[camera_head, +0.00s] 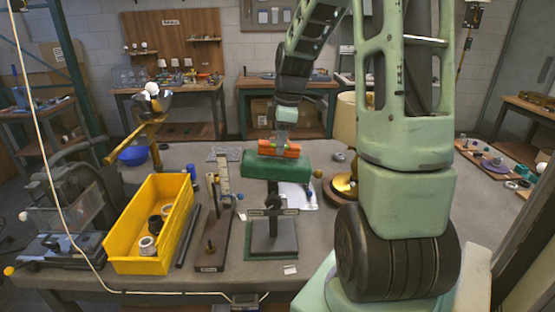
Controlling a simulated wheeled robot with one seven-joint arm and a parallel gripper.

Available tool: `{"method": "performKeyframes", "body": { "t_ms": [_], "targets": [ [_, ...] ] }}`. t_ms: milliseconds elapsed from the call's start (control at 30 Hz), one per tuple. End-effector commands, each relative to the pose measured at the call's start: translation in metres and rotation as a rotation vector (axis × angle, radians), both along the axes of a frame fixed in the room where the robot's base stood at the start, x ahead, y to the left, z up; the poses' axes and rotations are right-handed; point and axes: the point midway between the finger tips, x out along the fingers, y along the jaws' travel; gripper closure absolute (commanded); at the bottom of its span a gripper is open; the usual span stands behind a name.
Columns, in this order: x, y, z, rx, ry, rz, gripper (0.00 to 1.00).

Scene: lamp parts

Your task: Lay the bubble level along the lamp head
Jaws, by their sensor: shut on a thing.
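The bubble level is an orange bar (292,151) with a small bright green spot. It lies level, lengthwise along the top of the green lamp head (262,170). The lamp head is a long green shade on a dark stand (273,232) at the middle of the bench. My gripper (279,146) comes down from above and is shut on the middle of the level. The level looks on or just above the lamp head; I cannot tell whether they touch. The fingertips are small and partly hard to make out.
A yellow bin (121,240) with several rings stands on the left of the bench. A dark upright fixture (215,225) is between bin and lamp. A brass lamp base (341,190) with a cream shade (345,118) is close on the right.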

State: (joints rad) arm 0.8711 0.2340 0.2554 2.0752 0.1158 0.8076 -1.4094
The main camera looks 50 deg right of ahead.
Motion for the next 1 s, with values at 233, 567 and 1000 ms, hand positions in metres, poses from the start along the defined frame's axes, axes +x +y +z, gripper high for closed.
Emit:
{"method": "performKeyframes", "body": {
  "t_ms": [233,567,1000],
  "targets": [
    [0.0000,0.0000,0.0001,0.000,0.000,0.000,0.97],
    [0.0002,0.0003,-0.0027,0.001,0.001,0.000,0.97],
    [0.0007,0.0006,-0.0065,0.000,0.000,0.000,0.97]
  ]
}}
